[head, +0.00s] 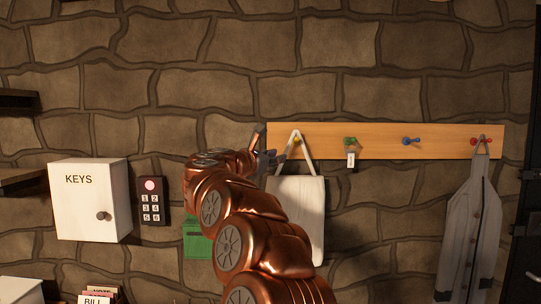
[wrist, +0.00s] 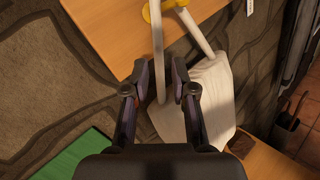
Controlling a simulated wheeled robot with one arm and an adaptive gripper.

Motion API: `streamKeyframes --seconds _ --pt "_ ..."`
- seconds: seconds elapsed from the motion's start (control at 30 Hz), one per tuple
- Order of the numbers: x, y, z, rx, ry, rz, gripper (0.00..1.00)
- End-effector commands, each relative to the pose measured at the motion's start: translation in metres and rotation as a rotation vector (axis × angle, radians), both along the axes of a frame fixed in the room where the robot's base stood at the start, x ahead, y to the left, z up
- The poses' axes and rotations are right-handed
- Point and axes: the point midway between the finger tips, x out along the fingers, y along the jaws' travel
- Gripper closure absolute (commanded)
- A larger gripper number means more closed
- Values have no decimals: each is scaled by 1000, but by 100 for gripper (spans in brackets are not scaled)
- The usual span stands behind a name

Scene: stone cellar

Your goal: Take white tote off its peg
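The white tote (head: 309,215) hangs by its straps from the yellow peg (head: 297,139) on a wooden rail. My arm hides its left part in the head view. In the wrist view the tote's body (wrist: 207,95) hangs right of my gripper (wrist: 161,82), and its straps loop over the yellow peg (wrist: 168,6). My gripper is open, with one strap passing between its fingers below the peg. A gap shows between the strap and the right finger.
The wooden rail (head: 380,147) also has a green peg (head: 350,141) with a tag, a blue peg (head: 411,141) and red pegs holding a grey garment (head: 474,230). Left are a keypad (head: 152,200), a KEYS box (head: 85,205) and a green object (head: 195,242).

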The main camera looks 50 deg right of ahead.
Motion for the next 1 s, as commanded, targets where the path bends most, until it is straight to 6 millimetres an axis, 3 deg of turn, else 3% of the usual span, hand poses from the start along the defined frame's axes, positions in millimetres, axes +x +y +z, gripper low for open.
streamKeyframes --seconds 0.2,0.4,0.83,1.0 --pt "0 -32 5 -2 2 -2 74" --pt "3 -52 3 -2 4 2 74" --pt "3 -59 1 -2 3 5 74" --pt "3 -59 1 -2 3 5 92"
